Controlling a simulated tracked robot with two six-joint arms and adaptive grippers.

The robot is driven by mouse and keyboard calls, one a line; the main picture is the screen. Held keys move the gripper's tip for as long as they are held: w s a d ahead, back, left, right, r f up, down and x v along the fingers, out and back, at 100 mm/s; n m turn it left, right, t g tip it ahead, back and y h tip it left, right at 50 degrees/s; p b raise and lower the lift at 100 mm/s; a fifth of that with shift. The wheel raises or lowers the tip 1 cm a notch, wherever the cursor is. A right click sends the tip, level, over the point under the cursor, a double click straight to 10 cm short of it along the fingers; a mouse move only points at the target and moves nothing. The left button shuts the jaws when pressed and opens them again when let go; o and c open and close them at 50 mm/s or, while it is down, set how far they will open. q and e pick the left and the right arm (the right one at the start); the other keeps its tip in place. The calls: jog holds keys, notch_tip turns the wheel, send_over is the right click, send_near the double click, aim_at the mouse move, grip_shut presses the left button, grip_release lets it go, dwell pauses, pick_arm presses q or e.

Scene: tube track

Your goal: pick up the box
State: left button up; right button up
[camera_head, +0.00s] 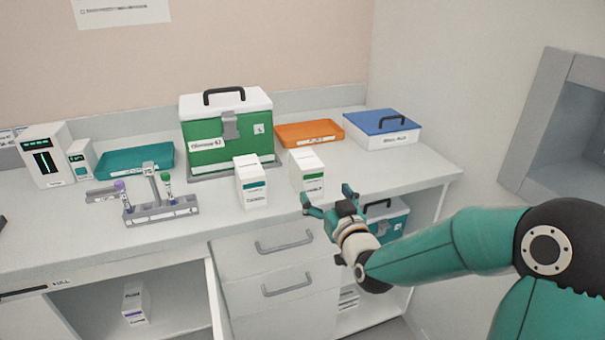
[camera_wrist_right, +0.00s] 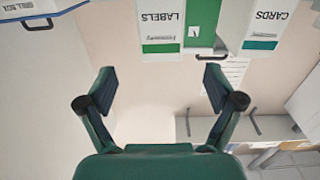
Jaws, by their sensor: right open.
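Two small white boxes stand upright on the counter. The labels box (camera_head: 308,174) has a green band; the cards box (camera_head: 251,182), to its left, has a teal band. The task does not say which box is meant. My right gripper (camera_head: 327,196) is open and empty near the counter's front edge, in front of the labels box and slightly to its right. In the right wrist view, upside down, the labels box (camera_wrist_right: 161,30) is beyond the open fingertips (camera_wrist_right: 160,78), with the cards box (camera_wrist_right: 268,22) to the right. My left gripper is out of view.
Behind the boxes are a green case (camera_head: 212,135) with a white lid, an orange tray (camera_head: 308,133) and a blue-lidded box (camera_head: 382,130). A grey tube rack (camera_head: 160,212) stands left of the boxes. Drawers (camera_head: 272,258) are below the counter edge.

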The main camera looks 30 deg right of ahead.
aim_at(312, 178)
jog(key=p+x, duration=0.1)
jog(key=x, duration=0.7)
jog(key=shift+w+a, duration=0.1)
jog(key=shift+w, duration=0.05)
jog(key=shift+p+x, duration=1.1)
jog(key=shift+x, duration=1.45)
jog(key=shift+f, duration=0.1)
jog(key=shift+c, duration=0.2)
jog(key=c, duration=1.2)
